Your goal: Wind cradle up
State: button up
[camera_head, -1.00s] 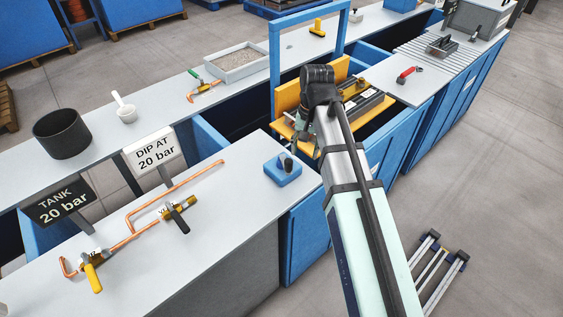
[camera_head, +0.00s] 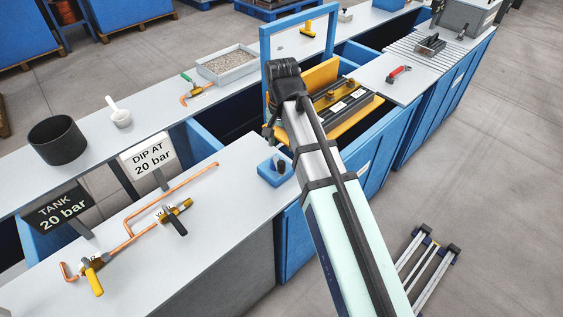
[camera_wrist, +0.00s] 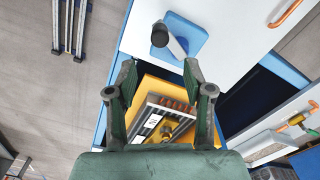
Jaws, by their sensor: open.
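The yellow cradle (camera_head: 330,77) sits inside the blue frame (camera_head: 264,62), over the open tank, with dark grey blocks and brass parts on it. It also shows in the wrist view (camera_wrist: 150,92), low between my fingers. A blue crank box (camera_head: 266,177) stands on the near bench corner. In the wrist view the box (camera_wrist: 188,40) carries a grey crank arm with a black knob (camera_wrist: 159,36), just beyond my fingertips. My gripper (camera_wrist: 160,68) is open and empty, apart from the knob. In the head view my arm hides part of the cradle.
A copper pipe assembly with a yellow-handled valve (camera_head: 91,276) lies on the near bench. Signs, a black pot (camera_head: 57,140) and a tray of grit (camera_head: 228,66) stand to the left. A red-handled tool (camera_head: 398,73) lies on the right bench.

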aim_at(282, 161)
notch_tip(282, 161, down, 10)
jog(key=shift+f+p, duration=0.15)
jog(key=shift+p, duration=0.8)
grip_shut()
